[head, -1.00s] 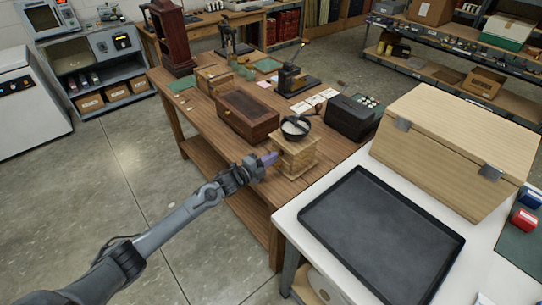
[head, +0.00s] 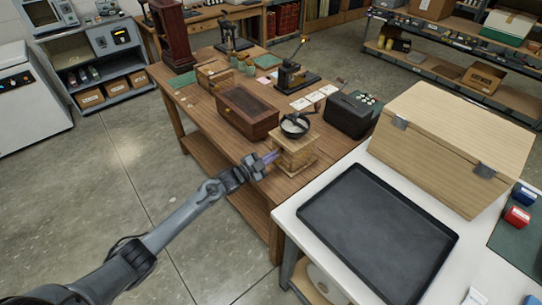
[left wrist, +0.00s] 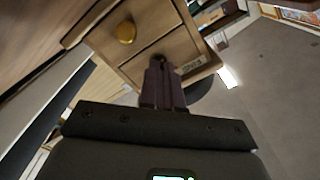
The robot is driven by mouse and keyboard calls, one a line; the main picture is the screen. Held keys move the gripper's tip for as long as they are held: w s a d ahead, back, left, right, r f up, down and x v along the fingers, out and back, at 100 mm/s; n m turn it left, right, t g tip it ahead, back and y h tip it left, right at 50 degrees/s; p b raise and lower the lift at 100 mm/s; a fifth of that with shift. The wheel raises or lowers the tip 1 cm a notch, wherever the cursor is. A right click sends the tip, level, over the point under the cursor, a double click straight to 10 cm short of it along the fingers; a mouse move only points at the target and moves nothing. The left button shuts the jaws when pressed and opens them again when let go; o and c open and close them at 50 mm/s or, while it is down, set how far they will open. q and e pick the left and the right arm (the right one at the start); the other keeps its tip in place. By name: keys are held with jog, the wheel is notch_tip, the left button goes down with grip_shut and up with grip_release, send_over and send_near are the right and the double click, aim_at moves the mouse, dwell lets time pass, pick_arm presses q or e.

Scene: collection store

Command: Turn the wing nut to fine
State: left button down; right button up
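A wooden coffee mill (head: 293,160) with a dark bowl and crank on top stands at the near edge of the brown workbench. My left gripper (head: 274,155) reaches its side from the left. In the left wrist view, the mill's wooden face (left wrist: 150,45) shows a brass knob (left wrist: 126,32) and a small label plate (left wrist: 192,65). The left fingers (left wrist: 159,66) are close together at a small dark wing nut (left wrist: 159,59) beside the plate. The fingertips mostly hide it, and its setting cannot be read. My right gripper is not in view.
A glass-topped wooden box (head: 247,112) and a black case (head: 349,115) share the bench with the mill. A white table in front holds a black tray (head: 378,230) and a large wooden chest (head: 450,145). The floor at left is clear.

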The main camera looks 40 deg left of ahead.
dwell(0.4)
pick_arm(q)
jog(key=c, duration=1.3)
grip_release()
jog(key=shift+c, duration=0.2)
jog(key=s+a+p, duration=0.1)
jog(key=s+a, duration=0.1)
jog(key=s, duration=0.8)
jog(key=shift+s+p, duration=0.35)
